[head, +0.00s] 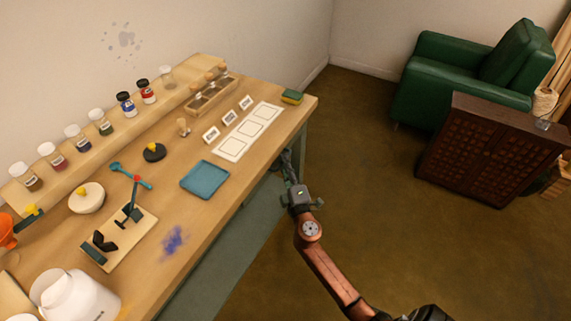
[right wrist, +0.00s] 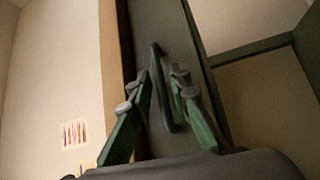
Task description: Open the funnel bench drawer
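The bench (head: 235,215) is a wooden-topped table with a grey-green front. In the right wrist view a dark green drawer front (right wrist: 165,20) shows a dark bar handle (right wrist: 162,85). My right gripper (head: 285,160) is at the front edge of the bench, near its far right end. In the right wrist view my right gripper (right wrist: 158,82) is open, with one green finger on each side of the handle. Contact with the handle cannot be told. The drawer front appears flush with the bench, as far as it shows. My left gripper is not in view.
An orange funnel (head: 7,230) is at the left edge.

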